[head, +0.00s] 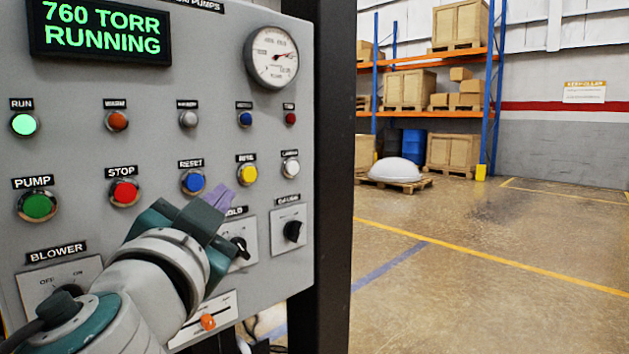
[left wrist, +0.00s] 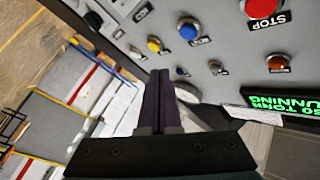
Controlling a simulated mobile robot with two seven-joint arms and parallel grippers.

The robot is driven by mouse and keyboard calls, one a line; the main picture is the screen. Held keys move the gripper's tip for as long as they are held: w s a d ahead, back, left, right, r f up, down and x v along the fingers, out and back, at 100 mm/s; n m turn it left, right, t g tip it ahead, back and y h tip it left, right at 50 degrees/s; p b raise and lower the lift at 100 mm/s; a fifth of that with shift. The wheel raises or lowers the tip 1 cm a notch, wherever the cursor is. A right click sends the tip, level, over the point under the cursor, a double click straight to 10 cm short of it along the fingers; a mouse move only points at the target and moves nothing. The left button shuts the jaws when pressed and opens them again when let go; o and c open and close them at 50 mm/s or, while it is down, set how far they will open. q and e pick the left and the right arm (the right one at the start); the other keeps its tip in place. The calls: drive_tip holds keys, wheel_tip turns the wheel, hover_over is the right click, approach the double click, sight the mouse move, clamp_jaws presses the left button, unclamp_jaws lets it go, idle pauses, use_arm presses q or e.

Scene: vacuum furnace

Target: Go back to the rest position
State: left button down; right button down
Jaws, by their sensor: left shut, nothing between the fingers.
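My left gripper (head: 222,196) is in front of the lower right part of the grey control panel (head: 150,150). Its purple fingers are shut and empty, between the blue RESET button (head: 193,181) and the HOLD knob (head: 240,247). In the left wrist view the closed fingers (left wrist: 158,78) point towards the panel's edge. I cannot tell whether they touch the panel. My left arm covers part of the panel's lower left. My right gripper is in neither view.
The panel display (head: 101,32) reads 760 TORR RUNNING, and the RUN lamp (head: 24,124) glows green. A black post (head: 335,180) stands at the panel's right edge. Open floor (head: 480,240) lies to the right, with pallet racks (head: 425,115) behind.

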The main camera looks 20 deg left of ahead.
use_arm(q)
drive_tip(key=s+f+n+g+h+p, duration=0.25)
drive_tip(key=s+f+g+p, duration=0.35)
drive_tip(key=s+f+g, duration=0.55)
drive_tip(key=s+d+m+g+h+p, duration=0.1)
drive_tip(key=s+d+g+h, duration=0.15)
drive_tip(key=s+d, duration=0.35)
drive_tip(key=s+d+m+g+h+p, duration=0.1)
drive_tip(key=s+d+h+p, duration=0.15)
drive_tip(key=s, duration=0.65)
wheel_tip(320, 180, up, 38)
drive_tip(key=w+p, duration=0.1)
drive_tip(key=p, duration=3.5)
drive_tip(key=shift+w+f, duration=0.15)
drive_tip(key=shift+f, duration=0.05)
